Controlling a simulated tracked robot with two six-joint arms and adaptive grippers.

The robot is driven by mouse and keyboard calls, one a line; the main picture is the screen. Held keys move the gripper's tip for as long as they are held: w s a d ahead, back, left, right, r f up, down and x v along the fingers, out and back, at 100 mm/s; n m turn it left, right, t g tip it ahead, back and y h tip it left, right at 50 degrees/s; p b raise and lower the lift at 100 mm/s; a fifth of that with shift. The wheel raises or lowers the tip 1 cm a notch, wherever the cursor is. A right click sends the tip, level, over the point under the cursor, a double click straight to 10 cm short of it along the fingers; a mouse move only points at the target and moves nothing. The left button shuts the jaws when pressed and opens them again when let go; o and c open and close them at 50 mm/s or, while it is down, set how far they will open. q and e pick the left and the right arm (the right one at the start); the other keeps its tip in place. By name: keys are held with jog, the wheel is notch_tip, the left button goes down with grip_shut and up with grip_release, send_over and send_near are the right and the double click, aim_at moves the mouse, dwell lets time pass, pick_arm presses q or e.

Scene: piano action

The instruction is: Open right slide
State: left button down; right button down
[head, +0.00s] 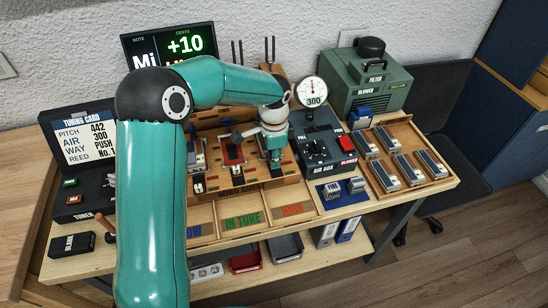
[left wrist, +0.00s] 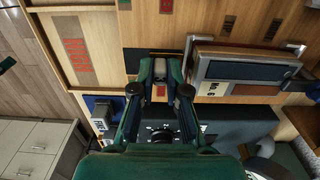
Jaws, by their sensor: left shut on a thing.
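The wooden chest (head: 252,196) stands in the middle of the bench with several bays along its front. My left gripper (head: 275,160) reaches down over the chest's right end and covers the right slide there in the head view. In the left wrist view my left gripper (left wrist: 160,65) is shut on a small dark part at the chest's edge, which appears to be the right slide (left wrist: 150,53). How far the slide is drawn out cannot be told. A metal-framed reed block (left wrist: 247,70) lies beside the fingers. My right gripper is not in view.
The dark air box (head: 322,150) with knobs and a red switch stands close to the right of the gripper. A wooden tray (head: 437,172) of reed blocks lies further right. Sorting bins (head: 243,221) lie in front. The green blower (head: 372,85) stands behind.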

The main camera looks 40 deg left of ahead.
aim_at(278, 177)
pick_arm(q)
jog(key=s+d+b, duration=0.1)
jog(key=s+d, duration=0.1)
jog(key=d, duration=0.1)
jog(key=shift+s, duration=0.25)
jog(key=c, duration=1.4)
grip_release()
jog(key=shift+c, duration=0.2)
jog(key=shift+r, duration=0.25)
notch_tip(278, 177, up, 11)
jog(key=shift+r, duration=0.2)
